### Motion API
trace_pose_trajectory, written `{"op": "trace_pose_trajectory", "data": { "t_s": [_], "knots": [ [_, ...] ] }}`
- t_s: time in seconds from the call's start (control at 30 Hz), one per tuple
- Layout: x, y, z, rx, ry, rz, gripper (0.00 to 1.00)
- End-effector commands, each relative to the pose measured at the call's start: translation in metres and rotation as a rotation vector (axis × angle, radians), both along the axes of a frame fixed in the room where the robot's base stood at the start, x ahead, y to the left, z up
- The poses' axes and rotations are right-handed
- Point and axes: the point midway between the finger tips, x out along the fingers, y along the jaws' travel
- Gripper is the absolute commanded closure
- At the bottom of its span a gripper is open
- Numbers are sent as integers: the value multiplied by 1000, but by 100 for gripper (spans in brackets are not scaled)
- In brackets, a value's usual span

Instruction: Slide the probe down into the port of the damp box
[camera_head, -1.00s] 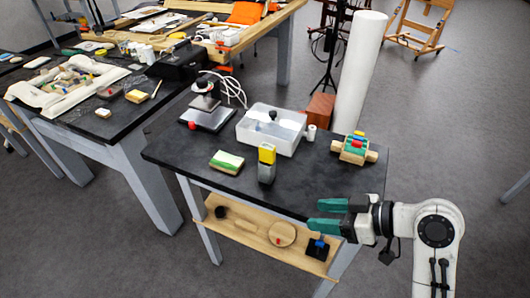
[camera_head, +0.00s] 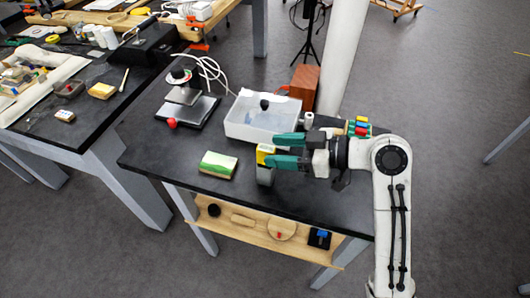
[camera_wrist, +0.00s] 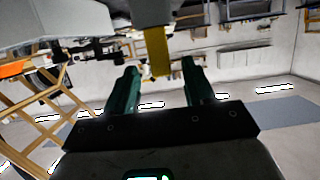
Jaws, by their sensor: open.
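The probe, a grey body (camera_head: 264,177) with a yellow top (camera_head: 262,150), stands upright on the black table in front of the damp box. The damp box (camera_head: 245,127) is a pale translucent box with a black knob-like fitting (camera_head: 264,104) on top; I cannot tell whether that is the port. My gripper (camera_head: 272,149) has green fingers, open and pointing left at the height of the probe's yellow top. In the wrist view the yellow top (camera_wrist: 157,52) shows between the fingertips (camera_wrist: 159,67), with a gap on each side. Whether it is inside the jaws is unclear.
A green-and-cream block (camera_head: 218,165) lies left of the probe. A stand with a grey plate (camera_head: 187,110) and red knob is behind it. A white cylinder (camera_head: 308,119) and coloured-peg block (camera_head: 358,126) are right of the box. The table's front left is clear.

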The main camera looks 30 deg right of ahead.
Motion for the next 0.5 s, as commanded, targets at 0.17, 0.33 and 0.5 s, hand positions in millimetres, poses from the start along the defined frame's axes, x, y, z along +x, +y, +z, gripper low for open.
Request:
{"op": "trace_pose_trajectory", "data": {
  "t_s": [0.17,0.33,0.5],
  "knots": [
    [7,8,-3,0,1,0,47],
    [22,25,-13,0,3,3,47],
    [35,36,-20,-1,2,1,47]
  ]
}}
